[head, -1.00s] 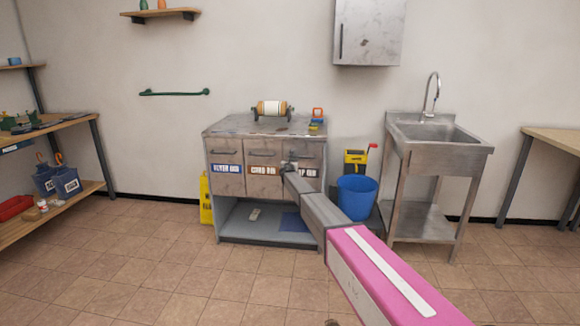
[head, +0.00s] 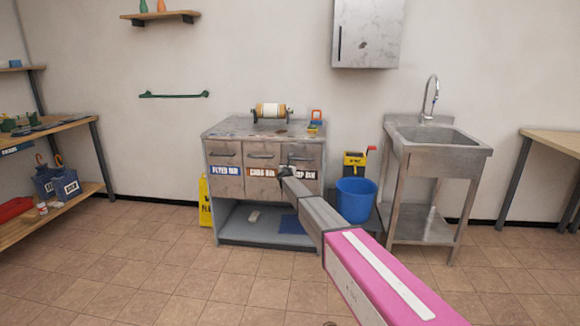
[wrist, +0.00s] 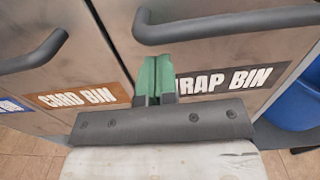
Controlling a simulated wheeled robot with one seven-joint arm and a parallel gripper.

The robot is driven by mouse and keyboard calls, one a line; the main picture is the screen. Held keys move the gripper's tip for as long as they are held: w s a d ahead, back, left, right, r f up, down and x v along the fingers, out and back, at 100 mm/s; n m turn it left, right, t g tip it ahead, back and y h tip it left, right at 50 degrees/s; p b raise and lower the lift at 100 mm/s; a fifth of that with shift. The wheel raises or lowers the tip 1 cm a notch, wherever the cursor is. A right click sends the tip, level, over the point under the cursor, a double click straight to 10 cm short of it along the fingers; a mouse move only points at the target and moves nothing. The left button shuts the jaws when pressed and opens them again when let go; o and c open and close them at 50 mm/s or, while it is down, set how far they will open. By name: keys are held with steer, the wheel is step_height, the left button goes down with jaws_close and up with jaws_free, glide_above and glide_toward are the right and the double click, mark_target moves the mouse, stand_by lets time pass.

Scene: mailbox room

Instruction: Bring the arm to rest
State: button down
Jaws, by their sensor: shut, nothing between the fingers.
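My gripper (wrist: 153,80) shows in the wrist view with its green fingers together and nothing between them. It is in front of the cabinet's drawer fronts, near the seam between the drawer labelled CARD BIN (wrist: 78,97) and the one whose label reads RAP BIN (wrist: 222,80), its first letter hidden. In the head view my arm reaches from the lower right toward the metal cabinet (head: 228,183). The gripper end there is small and dark, and its fingers are hard to make out. All three drawers look closed.
A roll (head: 270,110) sits on the cabinet top. A blue bin (head: 356,200) stands right of the cabinet, beside a steel sink (head: 440,150). A yellow floor sign (head: 204,203) leans at the cabinet's left. A wooden workbench (head: 60,128) is at far left. The tiled floor in front is clear.

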steer(key=s, duration=1.1)
steer(key=s+d+f+m+g+h, duration=0.3)
steer(key=s+d+f+m+g, duration=0.15)
steer(key=s+d+m, duration=0.85)
steer(key=s+d+f+m+g+h, duration=0.45)
steer(key=s+d+m, duration=0.45)
steer(key=s+d, duration=0.7)
steer(key=s+d+f+m+g+y, duration=0.1)
steer(key=s+m+g+y, duration=0.3)
steer(key=s, duration=1.1)
steer(key=s+d+f+m+g+y, duration=0.2)
steer(key=s+d+m+g+y, duration=0.2)
steer(key=s+m, duration=0.5)
steer(key=s+g, duration=0.1)
steer(key=s, duration=0.5)
steer(key=shift+s+f+m, duration=0.15)
steer(key=shift+s+m, duration=0.15)
steer(key=shift+s, duration=0.05)
